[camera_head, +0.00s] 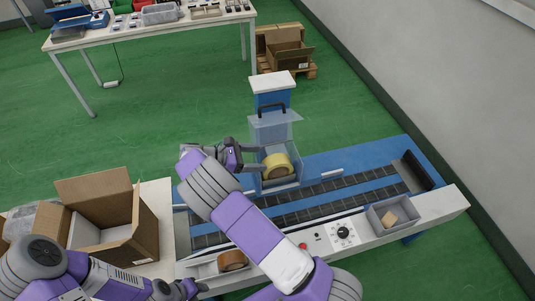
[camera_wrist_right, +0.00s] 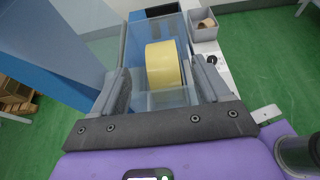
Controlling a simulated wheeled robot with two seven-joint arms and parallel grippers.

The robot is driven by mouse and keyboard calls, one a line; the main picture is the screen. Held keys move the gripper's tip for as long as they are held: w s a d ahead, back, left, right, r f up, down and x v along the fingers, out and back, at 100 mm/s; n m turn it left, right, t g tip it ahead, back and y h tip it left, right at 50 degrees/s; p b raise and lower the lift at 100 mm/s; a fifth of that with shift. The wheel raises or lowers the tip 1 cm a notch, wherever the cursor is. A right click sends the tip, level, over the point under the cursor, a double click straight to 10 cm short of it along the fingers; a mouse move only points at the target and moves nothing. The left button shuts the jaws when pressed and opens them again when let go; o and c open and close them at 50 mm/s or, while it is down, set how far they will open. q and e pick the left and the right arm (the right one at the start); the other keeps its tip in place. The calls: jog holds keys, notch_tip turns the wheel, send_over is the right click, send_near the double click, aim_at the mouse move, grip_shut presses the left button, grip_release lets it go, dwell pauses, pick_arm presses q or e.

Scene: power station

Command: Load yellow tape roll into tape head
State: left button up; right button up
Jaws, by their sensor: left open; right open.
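The yellow tape roll (camera_head: 279,166) sits on its rim inside the clear-walled tape head (camera_head: 274,119) of the blue machine. In the right wrist view the roll (camera_wrist_right: 163,66) stands between and just beyond my right fingertips, inside the clear walls. My right gripper (camera_head: 262,158) is open at the left side of the tape head, fingers pointing right toward the roll; no grip on it shows. In the right wrist view both fingers of this gripper (camera_wrist_right: 163,72) are spread apart. My left gripper (camera_head: 190,290) is low at the bottom edge, away from the tape head, partly cut off.
A brown tape roll (camera_head: 232,260) lies in a front tray. A grey bin (camera_head: 381,219) holds a small tan object. An open carton (camera_head: 144,221) stands at left. Conveyor belts (camera_head: 335,190) run beside the tape head. A cluttered table (camera_head: 150,28) stands behind, with green floor between.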

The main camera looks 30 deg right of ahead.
jog(key=p+v, duration=0.1)
jog(key=v, duration=0.5)
dwell(0.4)
